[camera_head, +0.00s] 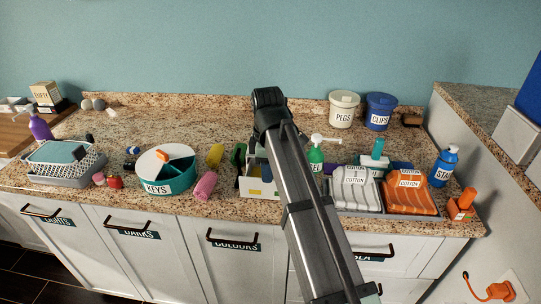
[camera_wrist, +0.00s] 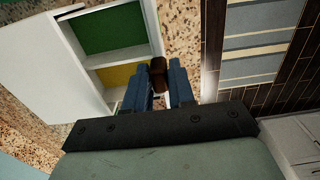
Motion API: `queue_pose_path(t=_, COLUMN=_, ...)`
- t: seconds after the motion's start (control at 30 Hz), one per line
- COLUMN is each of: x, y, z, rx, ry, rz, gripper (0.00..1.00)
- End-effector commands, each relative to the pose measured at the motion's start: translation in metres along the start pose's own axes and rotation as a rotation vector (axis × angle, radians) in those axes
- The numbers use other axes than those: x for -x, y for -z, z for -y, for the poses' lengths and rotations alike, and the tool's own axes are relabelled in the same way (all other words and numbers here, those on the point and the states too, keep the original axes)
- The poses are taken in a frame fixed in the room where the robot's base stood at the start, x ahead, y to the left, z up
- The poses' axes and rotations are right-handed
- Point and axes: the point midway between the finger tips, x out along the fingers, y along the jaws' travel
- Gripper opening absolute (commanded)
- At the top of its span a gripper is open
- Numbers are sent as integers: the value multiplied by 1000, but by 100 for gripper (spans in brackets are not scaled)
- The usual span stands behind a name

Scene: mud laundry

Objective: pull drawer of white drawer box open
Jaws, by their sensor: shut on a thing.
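The white drawer box (camera_head: 245,187) stands on the granite counter near its front edge, largely hidden behind my arm in the head view. In the wrist view its plain white top (camera_wrist: 65,65) is at the left. The drawer (camera_wrist: 122,60) stands out from under it, showing a green and a yellow section split by a white divider. My gripper (camera_wrist: 158,82) has its blue fingers on either side of the drawer's brown handle (camera_wrist: 159,66), shut on it. The fingertips are hidden behind my arm in the head view.
A teal and white KEYS tin (camera_head: 168,176), a pink roll (camera_head: 205,186) and a yellow item (camera_head: 215,155) lie left of the box. A green pump bottle (camera_head: 316,155) and a grey tray with striped cotton packs (camera_head: 408,194) are to the right. White cabinets lie below the counter edge.

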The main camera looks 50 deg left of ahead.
Motion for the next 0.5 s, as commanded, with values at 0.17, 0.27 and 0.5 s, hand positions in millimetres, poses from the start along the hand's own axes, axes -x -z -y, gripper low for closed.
queue_pose_path(t=0.17, x=0, y=0, z=37, rx=1, ry=-1, rz=-1, gripper=0)
queue_pose_path(t=0.27, x=0, y=0, z=39, rx=0, ry=1, rz=0, gripper=0)
queue_pose_path(t=0.5, x=0, y=0, z=40, rx=1, ry=5, rz=-1, gripper=27)
